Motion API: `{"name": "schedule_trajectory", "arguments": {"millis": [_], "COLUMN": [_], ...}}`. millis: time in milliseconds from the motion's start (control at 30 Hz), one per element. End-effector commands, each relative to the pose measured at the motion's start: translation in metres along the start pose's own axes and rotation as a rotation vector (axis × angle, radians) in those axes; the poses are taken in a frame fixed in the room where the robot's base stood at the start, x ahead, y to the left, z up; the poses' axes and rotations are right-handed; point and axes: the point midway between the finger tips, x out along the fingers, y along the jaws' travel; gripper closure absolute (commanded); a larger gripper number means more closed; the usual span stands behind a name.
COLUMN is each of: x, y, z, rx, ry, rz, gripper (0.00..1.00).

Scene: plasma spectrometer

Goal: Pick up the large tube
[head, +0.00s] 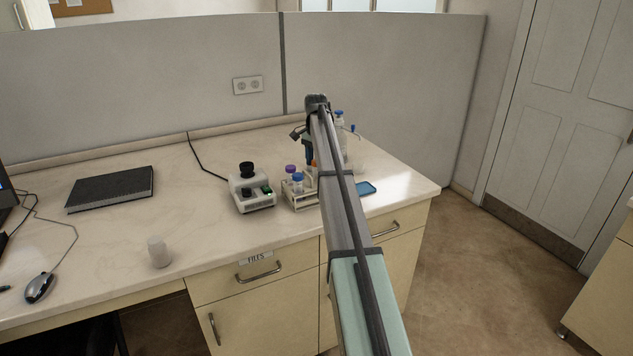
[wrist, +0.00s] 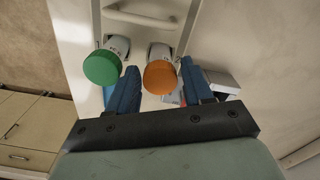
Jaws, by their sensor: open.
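A light tube rack (head: 302,202) stands on the bench, partly hidden behind my arm. In the head view it holds tubes with a blue cap (head: 298,177), a purple cap (head: 290,169) and an orange cap (head: 314,164). In the wrist view a green-capped tube (wrist: 102,67) and an orange-capped tube (wrist: 160,77) show. I cannot tell for sure which is the large tube. My gripper (wrist: 158,70) is open, its blue fingers either side of the orange cap, with the green cap just outside the left finger. In the head view my arm hides most of the gripper.
A small white device with a black knob (head: 250,190) stands left of the rack. Bottles (head: 340,132) stand behind my arm, and a blue flat item (head: 366,188) lies to its right. A white cup (head: 158,252), a notebook (head: 110,189) and a mouse (head: 40,287) are farther left.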

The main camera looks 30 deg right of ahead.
Motion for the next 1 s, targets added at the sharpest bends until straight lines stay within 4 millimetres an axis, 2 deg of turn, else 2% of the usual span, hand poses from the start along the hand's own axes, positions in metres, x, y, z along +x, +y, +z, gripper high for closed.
{"name": "schedule_trajectory", "arguments": {"millis": [100,200,433,900,1000], "x": [0.017,0.025,0.026,0.026,0.026], "y": [0.001,0.000,0.000,0.000,0.000], "z": [0.001,0.001,0.000,0.000,0.000], "rx": [0.000,0.000,0.000,0.000,0.000], "ry": [0.000,0.000,0.000,0.000,0.000], "rz": [0.000,0.000,0.000,0.000,0.000], "gripper": [0.49,0.49,0.49,0.94,1.00]}}
